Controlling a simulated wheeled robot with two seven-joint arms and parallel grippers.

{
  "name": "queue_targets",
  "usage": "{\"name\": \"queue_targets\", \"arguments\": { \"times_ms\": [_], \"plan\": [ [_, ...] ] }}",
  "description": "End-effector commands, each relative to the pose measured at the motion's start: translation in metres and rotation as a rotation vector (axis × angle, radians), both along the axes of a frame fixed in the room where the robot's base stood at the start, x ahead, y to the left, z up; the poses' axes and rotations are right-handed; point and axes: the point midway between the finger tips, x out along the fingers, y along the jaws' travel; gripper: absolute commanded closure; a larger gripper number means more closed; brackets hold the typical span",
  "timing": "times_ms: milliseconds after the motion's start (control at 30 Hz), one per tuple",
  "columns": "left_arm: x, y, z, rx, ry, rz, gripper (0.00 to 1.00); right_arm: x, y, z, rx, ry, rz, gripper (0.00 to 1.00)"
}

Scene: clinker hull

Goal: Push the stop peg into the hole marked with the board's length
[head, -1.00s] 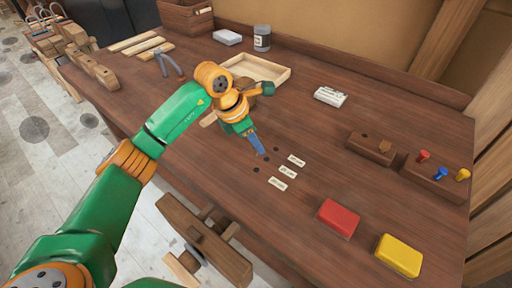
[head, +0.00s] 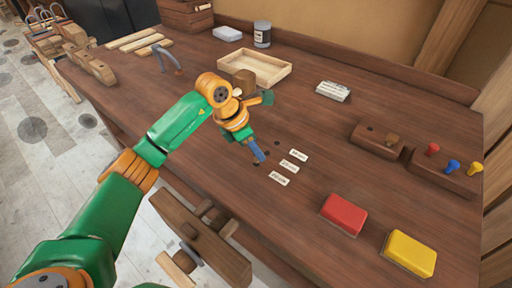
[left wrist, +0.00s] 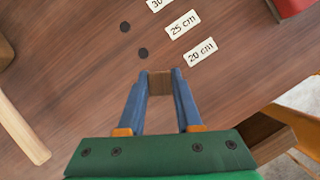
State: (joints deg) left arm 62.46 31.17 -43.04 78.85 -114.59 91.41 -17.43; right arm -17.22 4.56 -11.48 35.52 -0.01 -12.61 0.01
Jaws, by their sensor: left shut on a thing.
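My left gripper (head: 261,157) reaches down over the row of holes in the bench. In the left wrist view its blue fingers (left wrist: 159,85) are shut on a small brown wooden peg (left wrist: 159,82). The labels read 30 (left wrist: 158,4), 25 cm (left wrist: 183,22) and 20 cm (left wrist: 201,50). Two dark holes show, one (left wrist: 125,26) in line with the 30 label and one (left wrist: 143,53) with the 25 cm label. The peg is where the row continues beside the 20 cm label; whether its tip is in a hole is hidden. My right gripper is not in view.
A shallow wooden tray (head: 279,77) lies behind the gripper. A red box (head: 343,214) and yellow box (head: 409,254) sit at the front right. A rack of coloured pegs (head: 446,178) and a wooden block (head: 371,145) stand at right. A wooden vise (head: 200,240) is at the front edge.

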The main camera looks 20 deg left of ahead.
Motion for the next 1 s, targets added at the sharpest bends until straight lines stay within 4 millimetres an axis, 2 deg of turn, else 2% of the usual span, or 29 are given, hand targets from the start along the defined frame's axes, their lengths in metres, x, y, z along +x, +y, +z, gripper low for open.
{"name": "queue_targets", "arguments": {
  "times_ms": [333, 533, 1000],
  "plan": [
    [0.0, 0.0, -0.0008, -0.001, 0.001, 0.0, 1.0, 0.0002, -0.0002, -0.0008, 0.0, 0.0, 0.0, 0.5],
    [-0.0002, 0.0001, -0.0089, 0.0, 0.001, 0.0, 1.0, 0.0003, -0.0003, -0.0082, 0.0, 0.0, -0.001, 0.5],
    [-0.0001, 0.0001, -0.0091, -0.001, 0.001, 0.0, 1.0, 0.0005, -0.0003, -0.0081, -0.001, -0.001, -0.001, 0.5]
  ]
}}
